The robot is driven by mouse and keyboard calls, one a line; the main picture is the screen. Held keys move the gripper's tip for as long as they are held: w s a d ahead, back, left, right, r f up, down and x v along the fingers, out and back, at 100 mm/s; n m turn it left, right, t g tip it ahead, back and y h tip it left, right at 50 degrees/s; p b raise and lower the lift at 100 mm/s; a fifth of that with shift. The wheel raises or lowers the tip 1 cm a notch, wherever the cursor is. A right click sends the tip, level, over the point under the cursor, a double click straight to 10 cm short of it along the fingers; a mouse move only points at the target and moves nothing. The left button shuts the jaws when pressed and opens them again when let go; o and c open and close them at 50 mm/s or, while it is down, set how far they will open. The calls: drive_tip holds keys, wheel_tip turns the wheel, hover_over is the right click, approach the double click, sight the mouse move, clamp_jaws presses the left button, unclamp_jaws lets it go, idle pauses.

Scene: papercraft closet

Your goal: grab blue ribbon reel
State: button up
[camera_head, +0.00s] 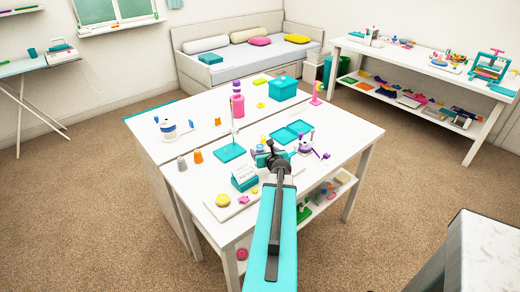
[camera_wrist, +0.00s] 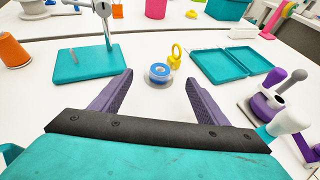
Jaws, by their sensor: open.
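The blue ribbon reel (camera_wrist: 158,72) is a small white-rimmed reel with a blue band. It lies flat on the white table (camera_wrist: 150,110). In the wrist view it sits ahead of my gripper (camera_wrist: 159,79), between the lines of the two purple fingers. The fingers are spread apart with nothing held between them. In the head view my gripper (camera_head: 269,155) is low over the table's near right part, and the arm hides some of the tabletop there.
A yellow ring-topped item (camera_wrist: 175,56) stands just behind the reel. An open teal case (camera_wrist: 245,62) lies to the right, with a purple-and-white tool (camera_wrist: 268,106) nearer.

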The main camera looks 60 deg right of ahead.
sight(261, 148)
drive_tip(key=shift+p+x, duration=0.3)
drive_tip(key=shift+x, duration=2.05)
drive_tip(key=c, duration=1.1)
